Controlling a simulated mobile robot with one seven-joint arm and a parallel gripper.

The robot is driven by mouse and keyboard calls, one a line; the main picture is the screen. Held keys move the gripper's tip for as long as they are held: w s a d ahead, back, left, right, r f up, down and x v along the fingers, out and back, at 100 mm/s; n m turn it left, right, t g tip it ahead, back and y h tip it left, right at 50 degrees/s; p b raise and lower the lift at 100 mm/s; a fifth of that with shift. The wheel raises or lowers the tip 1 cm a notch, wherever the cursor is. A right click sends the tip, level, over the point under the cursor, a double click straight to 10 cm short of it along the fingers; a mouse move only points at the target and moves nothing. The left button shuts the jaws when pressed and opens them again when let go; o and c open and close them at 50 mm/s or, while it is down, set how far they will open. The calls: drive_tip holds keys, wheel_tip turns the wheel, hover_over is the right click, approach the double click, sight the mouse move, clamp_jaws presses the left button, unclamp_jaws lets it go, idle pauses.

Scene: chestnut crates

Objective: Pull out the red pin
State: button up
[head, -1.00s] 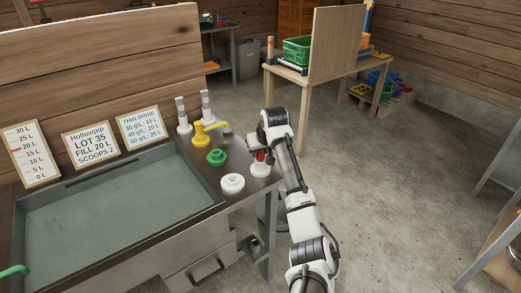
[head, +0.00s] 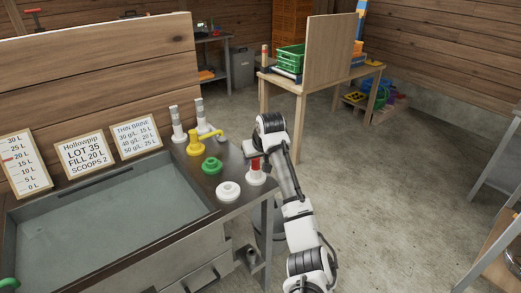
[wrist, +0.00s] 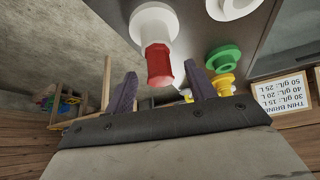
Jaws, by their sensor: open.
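The red pin (head: 255,163) stands upright in a white round base (head: 256,179) at the right end of the bench, near its corner. In the wrist view, which looks upside down, the red pin (wrist: 158,66) points out of its white base (wrist: 154,24). My gripper (wrist: 161,86) is open, with one dark finger on each side of the picture. The pin's tip shows in the gap between the fingers, nearer the right one; I cannot tell whether it lies between them in depth. In the head view my gripper's fingertips are hard to make out beside the pin.
A white knob (head: 228,190), a green knob (head: 212,166) and a yellow valve (head: 197,145) stand left of the pin. Two grey-topped white posts (head: 178,124) stand behind. A large basin (head: 105,235) fills the bench's left. Open floor lies to the right.

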drive_tip(key=b+v, duration=0.2)
drive_tip(key=v, duration=1)
